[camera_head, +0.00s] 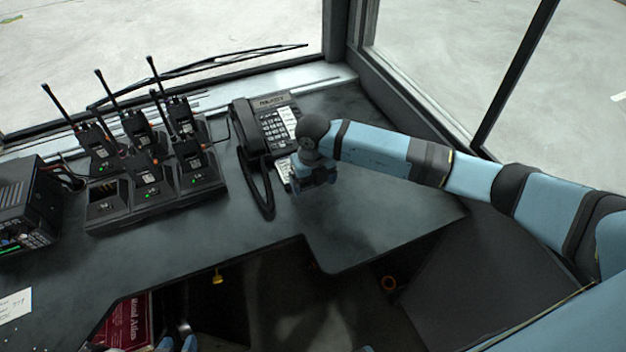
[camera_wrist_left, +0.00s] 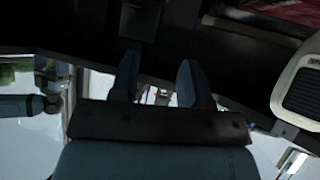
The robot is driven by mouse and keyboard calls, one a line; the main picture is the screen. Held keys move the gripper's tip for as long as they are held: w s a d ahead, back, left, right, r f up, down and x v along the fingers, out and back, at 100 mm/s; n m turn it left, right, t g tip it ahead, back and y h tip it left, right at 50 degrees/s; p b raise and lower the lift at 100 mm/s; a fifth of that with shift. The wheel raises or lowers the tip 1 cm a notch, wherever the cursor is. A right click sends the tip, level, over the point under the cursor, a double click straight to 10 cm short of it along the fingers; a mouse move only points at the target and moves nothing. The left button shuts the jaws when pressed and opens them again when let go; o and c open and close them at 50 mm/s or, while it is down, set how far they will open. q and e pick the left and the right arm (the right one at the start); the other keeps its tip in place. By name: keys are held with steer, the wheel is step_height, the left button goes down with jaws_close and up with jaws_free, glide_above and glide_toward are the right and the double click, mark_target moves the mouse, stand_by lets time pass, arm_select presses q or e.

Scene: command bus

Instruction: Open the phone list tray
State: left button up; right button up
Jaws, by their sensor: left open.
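The black desk phone (camera_head: 273,124) sits on the dark counter, its corded handset (camera_head: 257,175) along its left side. A pale strip (camera_head: 283,168) shows at the phone's near edge, probably the phone list tray; how far it stands out is unclear, since my right gripper (camera_head: 315,180) partly covers it. My right gripper is at the phone's near right corner, pointing down; its fingers are too small and dark to judge. My left gripper (camera_head: 178,346) is low at the bottom edge, away from the phone. In the left wrist view my left gripper (camera_wrist_left: 158,82) is open and empty.
Several handheld radios stand in a black charger (camera_head: 145,203) left of the phone. A radio unit (camera_head: 25,205) is at the far left. A red book (camera_head: 132,318) lies below the counter. The counter (camera_head: 390,215) right of the phone is clear. Windows bound the back.

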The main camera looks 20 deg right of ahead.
arm_select(q)
step_height(320, 180, up, 7)
steer(key=p, duration=0.8)
steer(key=shift+s+a+m+p, duration=0.3)
steer(key=shift+s+m+p, duration=0.05)
steer(key=shift+m, duration=0.05)
arm_select(e)
step_height(320, 180, up, 14)
arm_select(q)
steer(key=shift+r, duration=0.1)
arm_select(e)
steer(key=shift+f, duration=0.1)
